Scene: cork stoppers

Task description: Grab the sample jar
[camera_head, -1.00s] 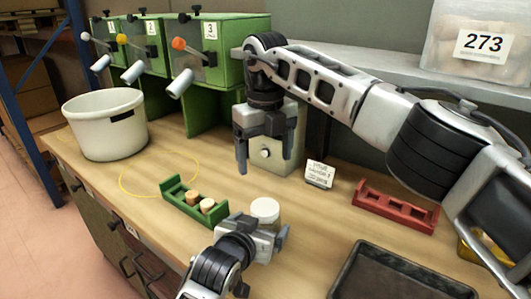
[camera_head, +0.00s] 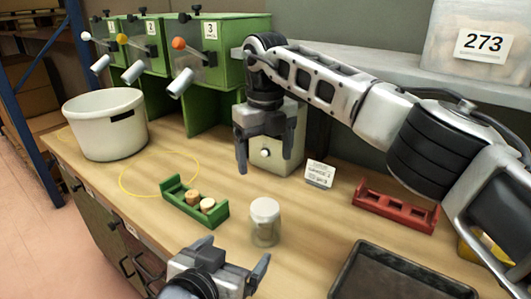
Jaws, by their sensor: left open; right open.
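The sample jar (camera_head: 265,222) is a small clear jar with a white lid, standing upright on the wooden bench in the middle of the view. My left gripper (camera_head: 235,252) is open and empty at the bottom, nearer to me than the jar and a little to its left. Its fingers look apart from the jar. My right gripper (camera_head: 266,153) is open and empty, pointing down behind the jar in front of a pale box with a knob.
A green rack (camera_head: 194,205) with cork stoppers stands left of the jar. A red rack (camera_head: 396,205) and a dark tray (camera_head: 400,275) are to the right. A small card (camera_head: 320,174) stands behind. A white pot (camera_head: 106,125) and green dispensers (camera_head: 215,60) are at the back left.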

